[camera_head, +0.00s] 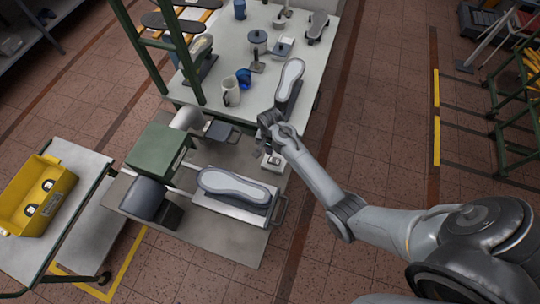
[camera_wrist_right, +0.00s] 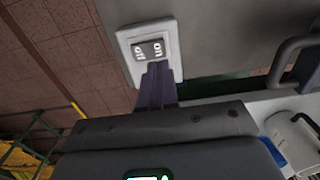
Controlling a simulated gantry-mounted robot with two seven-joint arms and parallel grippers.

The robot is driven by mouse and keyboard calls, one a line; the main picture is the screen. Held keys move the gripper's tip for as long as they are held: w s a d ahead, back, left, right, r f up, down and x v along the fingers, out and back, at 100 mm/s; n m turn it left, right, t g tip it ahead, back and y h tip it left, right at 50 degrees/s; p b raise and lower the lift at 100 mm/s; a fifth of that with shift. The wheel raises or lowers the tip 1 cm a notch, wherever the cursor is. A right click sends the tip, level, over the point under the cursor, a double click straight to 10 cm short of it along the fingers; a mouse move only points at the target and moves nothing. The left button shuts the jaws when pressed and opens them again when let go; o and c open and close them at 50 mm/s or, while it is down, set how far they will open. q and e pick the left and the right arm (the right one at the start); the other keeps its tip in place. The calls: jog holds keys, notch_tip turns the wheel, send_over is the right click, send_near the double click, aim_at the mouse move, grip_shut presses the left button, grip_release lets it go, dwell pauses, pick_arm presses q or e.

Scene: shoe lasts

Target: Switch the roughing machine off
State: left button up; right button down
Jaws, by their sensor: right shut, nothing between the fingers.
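The roughing machine has a green housing (camera_head: 160,150) and a dark grey motor (camera_head: 145,197) on a low grey bench. Its switch box (camera_head: 272,163) is a small pale block at the right side of that bench. In the right wrist view the switch plate (camera_wrist_right: 123,40) carries a dark rocker (camera_wrist_right: 149,49) with white markings; I cannot tell its setting. My right gripper (camera_head: 268,149) is over the switch box. Its fingers (camera_wrist_right: 157,68) are shut and empty, with the tips at the rocker's near edge. I cannot tell if they touch. My left gripper is out of view.
A shoe last (camera_head: 235,186) lies on a block on the low bench. Behind is a white table (camera_head: 222,58) with a white mug (camera_head: 231,92), a blue cup (camera_head: 244,78) and another last (camera_head: 289,80). A yellow bin (camera_head: 38,195) stands at left.

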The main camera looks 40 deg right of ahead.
aim_at(270, 159)
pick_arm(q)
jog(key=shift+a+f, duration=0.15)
pick_arm(e)
jog(key=shift+f, duration=2.85)
